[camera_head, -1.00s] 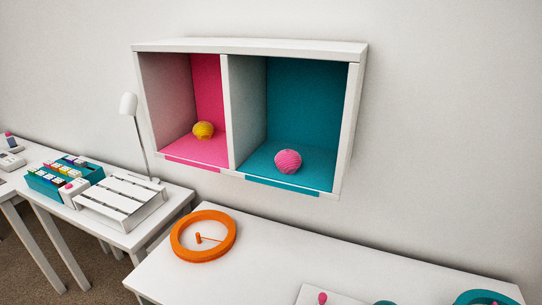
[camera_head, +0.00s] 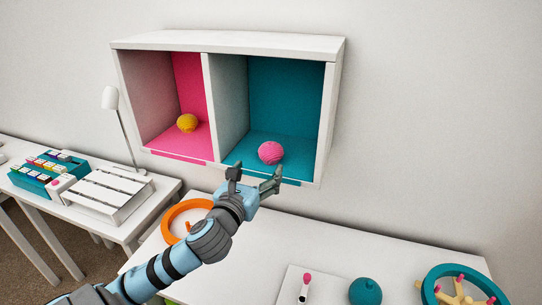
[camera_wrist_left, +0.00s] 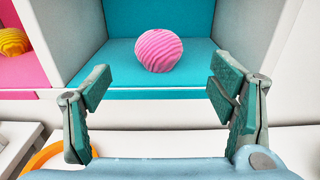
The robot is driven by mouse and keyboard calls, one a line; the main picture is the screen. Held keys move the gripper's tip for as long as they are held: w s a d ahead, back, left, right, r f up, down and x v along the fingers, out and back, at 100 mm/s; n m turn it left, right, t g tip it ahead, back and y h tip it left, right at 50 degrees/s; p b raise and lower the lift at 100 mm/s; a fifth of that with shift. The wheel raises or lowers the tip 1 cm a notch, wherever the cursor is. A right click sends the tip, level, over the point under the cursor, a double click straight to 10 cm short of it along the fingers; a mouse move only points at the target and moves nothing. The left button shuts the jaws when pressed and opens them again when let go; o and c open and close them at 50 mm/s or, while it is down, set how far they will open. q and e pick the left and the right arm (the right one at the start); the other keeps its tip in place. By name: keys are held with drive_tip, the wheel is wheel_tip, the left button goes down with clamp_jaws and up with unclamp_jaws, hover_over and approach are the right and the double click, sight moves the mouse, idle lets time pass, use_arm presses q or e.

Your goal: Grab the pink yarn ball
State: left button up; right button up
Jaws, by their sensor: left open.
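The pink yarn ball (camera_head: 271,152) sits on the floor of the teal right-hand compartment of the white wall closet (camera_head: 230,42). It also shows in the left wrist view (camera_wrist_left: 160,50), ahead of and between the spread fingers. My left gripper (camera_head: 256,177) is open and empty, just in front of and below the teal compartment's front edge, apart from the ball. Its two fingers also frame the left wrist view (camera_wrist_left: 165,95). A yellow yarn ball (camera_head: 187,122) sits in the pink left-hand compartment. My right gripper is not in view.
A white divider (camera_head: 211,108) separates the compartments. Below, a white table holds an orange ring (camera_head: 170,217), a teal round object (camera_head: 365,291) and a teal bowl (camera_head: 430,282). A lamp (camera_head: 110,98) and slatted white stand (camera_head: 108,192) are at left.

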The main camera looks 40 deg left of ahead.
sight(267, 156)
use_arm(q)
drive_tip(key=x, duration=0.9)
drive_tip(key=shift+w+a+f, duration=0.15)
drive_tip(key=shift+w+f, duration=0.05)
drive_tip(key=shift+w, duration=0.15)
drive_tip(key=c, duration=1.2)
drive_tip(key=shift+r, duration=0.1)
